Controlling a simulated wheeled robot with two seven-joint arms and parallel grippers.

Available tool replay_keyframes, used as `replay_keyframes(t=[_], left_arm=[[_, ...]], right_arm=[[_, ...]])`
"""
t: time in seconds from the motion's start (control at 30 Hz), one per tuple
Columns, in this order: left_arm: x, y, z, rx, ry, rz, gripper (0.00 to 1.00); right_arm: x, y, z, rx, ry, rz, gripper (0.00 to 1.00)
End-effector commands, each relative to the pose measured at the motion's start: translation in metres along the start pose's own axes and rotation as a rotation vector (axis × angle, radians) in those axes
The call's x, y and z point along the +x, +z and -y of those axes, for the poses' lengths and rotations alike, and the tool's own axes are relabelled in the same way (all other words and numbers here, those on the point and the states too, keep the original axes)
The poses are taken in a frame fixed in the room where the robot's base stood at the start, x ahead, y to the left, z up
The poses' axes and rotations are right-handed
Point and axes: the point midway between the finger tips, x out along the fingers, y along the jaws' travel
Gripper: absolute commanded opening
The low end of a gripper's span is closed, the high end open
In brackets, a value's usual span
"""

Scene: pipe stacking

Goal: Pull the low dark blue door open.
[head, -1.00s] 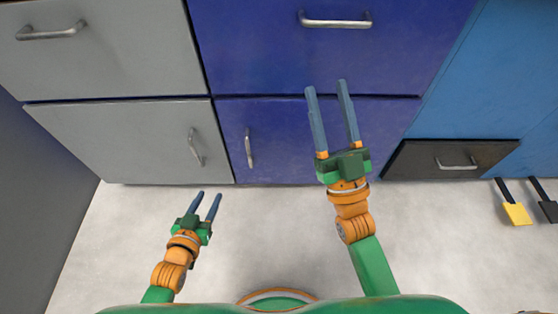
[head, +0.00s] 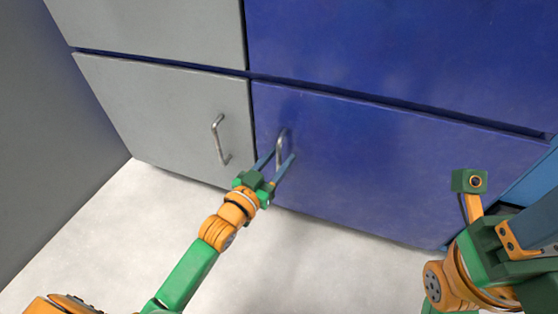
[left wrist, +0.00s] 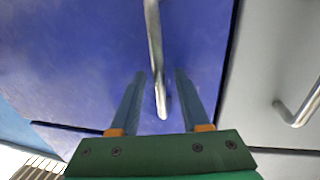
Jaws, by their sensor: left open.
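The low dark blue door (head: 390,165) is closed, flush in the cabinet front. Its upright silver handle (head: 281,148) is near its left edge. My left gripper (head: 277,161) is open at the handle, with one finger on each side of it. In the left wrist view, the handle (left wrist: 157,60) runs down between the two open fingers of the gripper (left wrist: 158,85), with a gap visible on both sides. My right arm shows close up at the right edge of the head view; its fingers cannot be made out clearly.
A grey door (head: 170,110) with its own silver handle (head: 219,140) is left of the blue door. A blue upper front (head: 400,50) is above it. The pale floor (head: 310,260) before the doors is clear. A grey wall (head: 50,130) stands at the left.

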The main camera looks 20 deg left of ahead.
Motion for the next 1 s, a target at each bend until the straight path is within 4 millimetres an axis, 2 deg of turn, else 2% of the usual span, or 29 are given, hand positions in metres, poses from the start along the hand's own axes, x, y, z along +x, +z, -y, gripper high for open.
replay_keyframes(t=[0.07, 0.1, 0.2, 0.27, 1.0], left_arm=[[-0.0002, -0.0002, 0.0000, 0.000, 0.000, 0.000, 0.46], [-0.0002, -0.0001, 0.0000, 0.000, 0.000, 0.000, 0.41], [-0.0003, -0.0001, 0.0001, 0.000, 0.000, 0.000, 0.14], [-0.0003, 0.0000, 0.0001, 0.000, 0.000, 0.000, 0.00], [-0.0004, 0.0003, 0.0000, 0.000, 0.000, 0.000, 0.00]], right_arm=[[0.0002, 0.0001, -0.0001, 0.000, 0.000, 0.001, 0.50], [0.0002, 0.0002, -0.0001, 0.000, 0.000, 0.001, 0.50], [0.0001, 0.0002, -0.0001, 0.000, 0.000, 0.001, 0.50], [0.0000, 0.0003, -0.0001, 0.000, 0.000, 0.001, 0.50], [-0.0004, 0.0005, -0.0001, 0.001, 0.001, 0.002, 0.50]])
